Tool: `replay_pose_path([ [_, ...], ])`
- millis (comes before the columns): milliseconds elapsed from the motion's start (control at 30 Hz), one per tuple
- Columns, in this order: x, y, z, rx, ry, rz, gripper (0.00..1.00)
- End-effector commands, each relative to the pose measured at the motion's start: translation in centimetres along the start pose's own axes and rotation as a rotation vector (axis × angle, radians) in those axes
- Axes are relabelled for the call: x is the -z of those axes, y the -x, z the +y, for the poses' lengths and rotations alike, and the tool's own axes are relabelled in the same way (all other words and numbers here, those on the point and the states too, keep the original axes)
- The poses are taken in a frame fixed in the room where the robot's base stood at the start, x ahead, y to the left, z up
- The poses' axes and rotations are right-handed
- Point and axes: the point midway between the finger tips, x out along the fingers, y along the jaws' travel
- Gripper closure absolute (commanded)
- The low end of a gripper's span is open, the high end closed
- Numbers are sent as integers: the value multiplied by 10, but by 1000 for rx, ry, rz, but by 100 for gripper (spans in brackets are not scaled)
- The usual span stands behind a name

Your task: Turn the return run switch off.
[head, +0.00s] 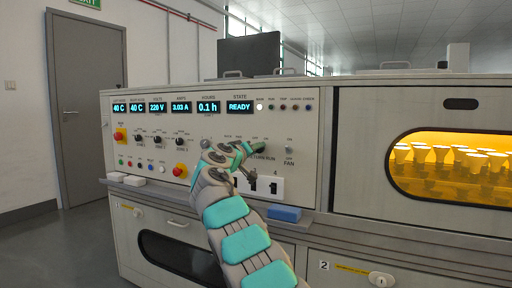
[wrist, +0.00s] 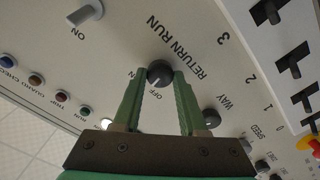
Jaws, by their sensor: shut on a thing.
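The return run switch (wrist: 158,72) is a dark round knob on the pale panel, beside the printed words RETURN RUN. ON and OFF marks sit by it, the ON mark partly covered by a finger. My gripper (wrist: 160,85) is shut on this knob, one green finger on each side. I cannot tell clearly which mark the knob points to. In the head view my gripper (head: 257,148) is at the panel by the RETURN RUN label, and it hides the knob there.
The fan switch (wrist: 86,13) is close by. A way knob (wrist: 211,118) is on the other side. The state display (head: 240,106) reads READY. A blue block (head: 285,214) lies on the ledge below. An amber-lit window (head: 450,165) with bulbs is at right.

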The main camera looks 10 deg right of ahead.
Motion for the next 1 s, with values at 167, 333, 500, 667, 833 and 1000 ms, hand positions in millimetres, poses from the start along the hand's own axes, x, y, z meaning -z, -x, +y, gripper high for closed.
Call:
replay_pose_path([
  [167,4,1,3,-2,157,2,100],
  [333,4,1,2,-1,278,4,100],
  [500,3,0,0,1,367,4,100],
  [667,3,1,-1,1,418,5,100],
  [833,2,1,-2,1,443,5,100],
  [1000,2,1,-2,1,449,6,100],
])
